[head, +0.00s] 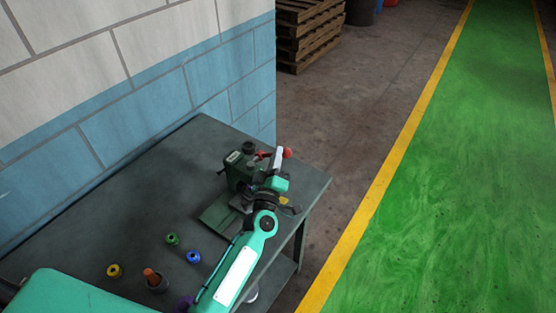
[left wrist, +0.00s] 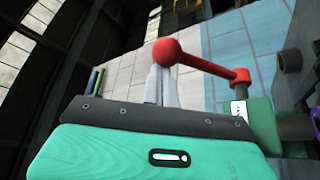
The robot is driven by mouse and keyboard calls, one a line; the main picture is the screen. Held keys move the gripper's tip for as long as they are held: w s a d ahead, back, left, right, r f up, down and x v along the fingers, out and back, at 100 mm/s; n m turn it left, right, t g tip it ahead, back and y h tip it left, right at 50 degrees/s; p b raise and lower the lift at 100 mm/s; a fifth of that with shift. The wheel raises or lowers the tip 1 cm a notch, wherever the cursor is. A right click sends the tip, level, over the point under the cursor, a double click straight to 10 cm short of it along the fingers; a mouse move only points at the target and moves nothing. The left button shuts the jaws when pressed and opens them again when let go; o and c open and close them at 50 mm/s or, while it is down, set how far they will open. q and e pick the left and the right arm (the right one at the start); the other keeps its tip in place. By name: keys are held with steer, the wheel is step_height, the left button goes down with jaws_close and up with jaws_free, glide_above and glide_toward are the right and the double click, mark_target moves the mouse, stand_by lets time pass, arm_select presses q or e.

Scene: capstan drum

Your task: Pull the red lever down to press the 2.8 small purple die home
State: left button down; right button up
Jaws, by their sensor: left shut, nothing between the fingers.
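The green press (head: 240,172) stands near the far right corner of the dark table. Its red lever ends in a round knob (head: 287,153); in the left wrist view the red knob (left wrist: 167,51) and the lever rod (left wrist: 212,69) run right to the green press body (left wrist: 266,125). My left gripper (head: 277,158) is shut and empty, its fingertips (left wrist: 160,72) close by the knob; I cannot tell whether they touch. A purple piece (head: 186,302) shows partly behind my arm at the table's front. The die seat in the press is hidden by my gripper.
Yellow (head: 114,270), green (head: 172,239) and blue (head: 193,257) ring-like pieces lie on the table (head: 125,205), near a dark holder with an orange-topped piece (head: 152,278). A block wall (head: 150,70) runs behind. Pallets (head: 308,30) stand on the floor beyond.

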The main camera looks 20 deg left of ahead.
arm_select(q)
steer(key=a+f+b+v, duration=0.1)
steer(key=b+v, duration=0.2)
steer(key=v, duration=0.7)
steer(key=shift+w+a+b, duration=0.15)
steer(key=shift+b, duration=0.15)
steer(key=shift+f, duration=0.15)
